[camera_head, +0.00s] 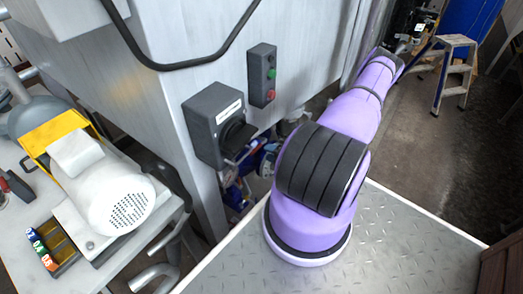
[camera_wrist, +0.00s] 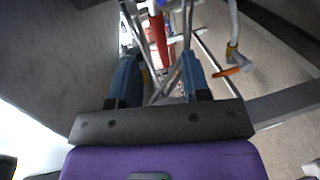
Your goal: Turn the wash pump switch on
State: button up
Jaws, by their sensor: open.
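A dark grey switch box (camera_head: 215,125) with a white label and a black rotary handle (camera_head: 237,135) is mounted on the metal cabinet in the head view. The label is too small to read. Above and right of it is a smaller dark box (camera_head: 262,75) with a green and a red button. My gripper (camera_wrist: 160,82) shows in the wrist view with its two blue-grey fingers apart and nothing between them. In the head view my purple arm reaches away to the upper right, well apart from both boxes. Neither box can be made out in the wrist view.
The grey metal cabinet (camera_head: 190,52) fills the upper left, with a black cable across it. A white motor (camera_head: 118,195) with a yellow guard stands at the left. A step stool (camera_head: 455,70) and a blue barrel (camera_head: 470,18) are at the upper right. Floor shows between.

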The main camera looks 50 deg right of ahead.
aim_at(238, 136)
jog(key=k+l, duration=0.1)
jog(key=k, duration=0.9)
